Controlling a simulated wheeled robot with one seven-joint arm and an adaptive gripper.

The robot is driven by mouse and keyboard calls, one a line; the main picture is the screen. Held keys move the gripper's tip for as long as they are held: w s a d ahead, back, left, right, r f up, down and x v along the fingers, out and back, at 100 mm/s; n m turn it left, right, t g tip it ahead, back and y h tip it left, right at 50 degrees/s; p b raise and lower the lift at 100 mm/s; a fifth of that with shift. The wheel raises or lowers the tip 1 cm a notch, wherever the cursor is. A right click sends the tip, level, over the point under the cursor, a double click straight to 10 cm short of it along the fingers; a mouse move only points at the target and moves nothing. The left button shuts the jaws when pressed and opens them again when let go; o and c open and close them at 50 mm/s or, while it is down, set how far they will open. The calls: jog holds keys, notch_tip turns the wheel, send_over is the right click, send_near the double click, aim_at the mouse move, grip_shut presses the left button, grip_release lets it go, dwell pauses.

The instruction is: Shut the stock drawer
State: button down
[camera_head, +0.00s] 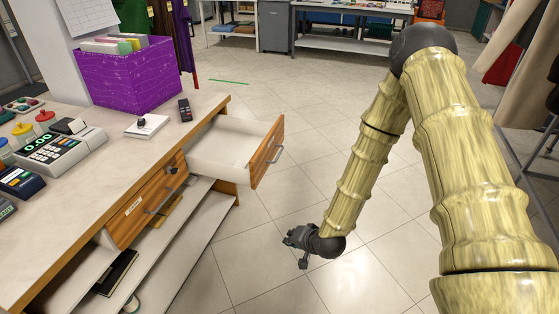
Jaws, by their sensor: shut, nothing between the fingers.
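The open stock drawer (222,147) sticks out from the wooden counter at its far end. It has a pale, empty-looking inside, a wooden front (266,152) and a metal handle (275,156). My gripper (293,243) is shut and empty. In the picture it is below and slightly right of the drawer front, apart from it, over the tiled floor. My arm comes in from the right side. A second drawer (140,207) with a label and a handle is shut, nearer along the counter.
The counter top (120,172) holds a purple box (132,75), a cash register (55,145), a dark remote-like device (185,110) and a white pad (147,125). An open shelf (175,245) lies below. A bench (345,45) stands at the back.

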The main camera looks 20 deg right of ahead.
jog(key=w+d+m+t+b, duration=0.25)
jog(key=w+b, duration=0.35)
jog(key=w, duration=0.3)
jog(key=m+t+b, duration=0.5)
jog(key=t+b, duration=0.2)
jog(key=b, duration=0.9)
send_near(273, 140)
jog(key=w+d, duration=0.1)
jog(key=w, duration=0.3)
jog(key=shift+w+a+f, duration=0.15)
jog(key=shift+w+a, duration=0.3)
jog(key=shift+a, duration=0.25)
